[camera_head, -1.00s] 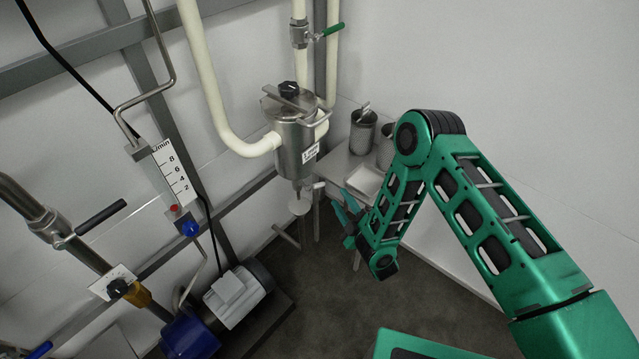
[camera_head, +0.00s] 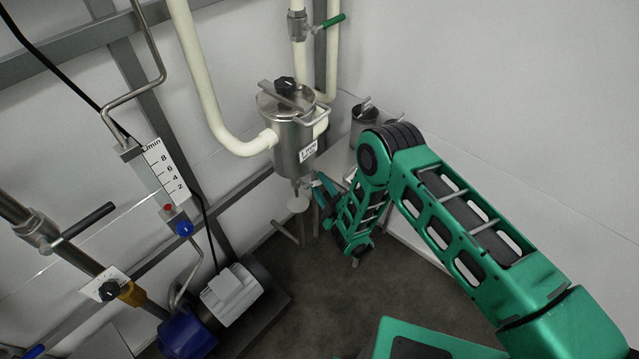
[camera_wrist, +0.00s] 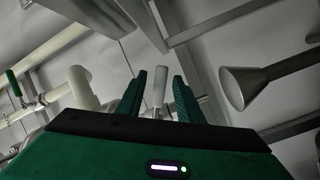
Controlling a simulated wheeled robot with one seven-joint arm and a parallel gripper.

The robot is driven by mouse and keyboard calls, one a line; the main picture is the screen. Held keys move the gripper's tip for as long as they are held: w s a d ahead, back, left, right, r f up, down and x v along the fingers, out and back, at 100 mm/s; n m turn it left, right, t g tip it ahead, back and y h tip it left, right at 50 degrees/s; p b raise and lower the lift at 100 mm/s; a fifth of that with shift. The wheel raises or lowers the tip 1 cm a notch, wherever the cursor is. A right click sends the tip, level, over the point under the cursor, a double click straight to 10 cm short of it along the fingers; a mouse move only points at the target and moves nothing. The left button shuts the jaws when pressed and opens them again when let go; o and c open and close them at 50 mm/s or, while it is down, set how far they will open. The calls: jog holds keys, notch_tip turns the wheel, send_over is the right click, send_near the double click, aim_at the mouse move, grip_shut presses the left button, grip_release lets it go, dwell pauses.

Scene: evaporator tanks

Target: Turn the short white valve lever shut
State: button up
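The short white valve lever (camera_wrist: 159,90) shows in the wrist view between the two green fingers of my gripper (camera_wrist: 160,76). There is a gap on each side of it, so the fingers are open; how deep the lever sits between them is hard to tell. In the head view my gripper (camera_head: 318,188) is just under the steel filter vessel (camera_head: 297,135), by its bottom outlet. The lever is mostly hidden by the fingers there. A white rounded pipe end (camera_wrist: 80,88) stands left of the fingers in the wrist view.
A small side table with a metal canister (camera_head: 363,118) stands behind my arm. Cream pipes (camera_head: 205,85) and grey frame bars line the wall.

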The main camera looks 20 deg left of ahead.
jog(key=shift+w+a, duration=0.35)
jog(key=shift+a, duration=0.1)
grip_shut()
jog(key=shift+a, duration=0.1)
